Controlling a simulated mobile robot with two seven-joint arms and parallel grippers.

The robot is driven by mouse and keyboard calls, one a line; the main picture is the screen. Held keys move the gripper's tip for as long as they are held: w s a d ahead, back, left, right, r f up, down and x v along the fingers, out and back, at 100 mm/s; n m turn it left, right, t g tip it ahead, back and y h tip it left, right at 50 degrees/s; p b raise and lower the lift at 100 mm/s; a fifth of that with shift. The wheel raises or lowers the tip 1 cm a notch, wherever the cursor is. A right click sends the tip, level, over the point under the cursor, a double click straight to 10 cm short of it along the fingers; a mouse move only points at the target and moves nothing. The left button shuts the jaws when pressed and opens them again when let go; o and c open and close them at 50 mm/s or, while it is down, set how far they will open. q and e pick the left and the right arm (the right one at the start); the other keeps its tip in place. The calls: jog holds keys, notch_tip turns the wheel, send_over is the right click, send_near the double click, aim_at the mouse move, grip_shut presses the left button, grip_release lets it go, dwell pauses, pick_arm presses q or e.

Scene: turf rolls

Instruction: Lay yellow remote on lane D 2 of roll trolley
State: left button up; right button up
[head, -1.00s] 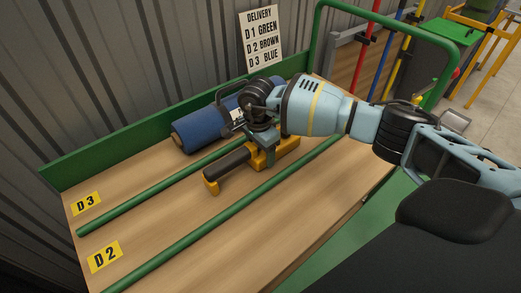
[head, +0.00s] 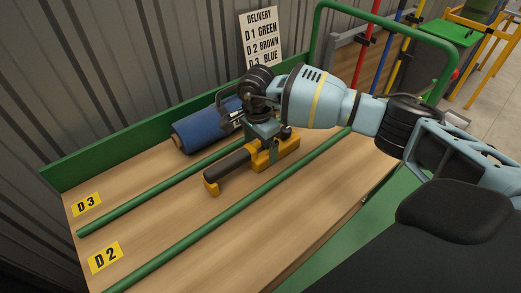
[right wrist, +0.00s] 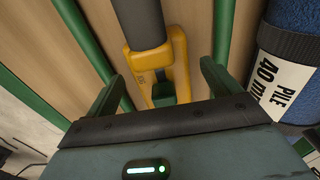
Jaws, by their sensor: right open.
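The yellow remote (head: 285,148), with a dark grey grip, lies on the wooden deck of the roll trolley (head: 190,222) between two green rails. That strip is lane D 2, with its yellow label (head: 105,257) at the near left end. My right gripper (head: 266,140) is above the remote's far end. In the right wrist view my right gripper (right wrist: 160,88) has its fingers apart, with the remote (right wrist: 181,62) lying between and beyond them, not gripped. The arm hides part of the remote in the head view. My left gripper is not in view.
A blue roll (head: 200,130) lies in lane D 3, behind the rear rail, close to the right gripper. A green edge board (head: 120,150) and a metal wall stand behind. A delivery sign (head: 261,38) leans there. The near left of lane D 2 is clear.

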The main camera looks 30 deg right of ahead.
aim_at(258, 151)
notch_tip(258, 151, up, 9)
jog(key=shift+a, duration=0.25)
dwell(0.4)
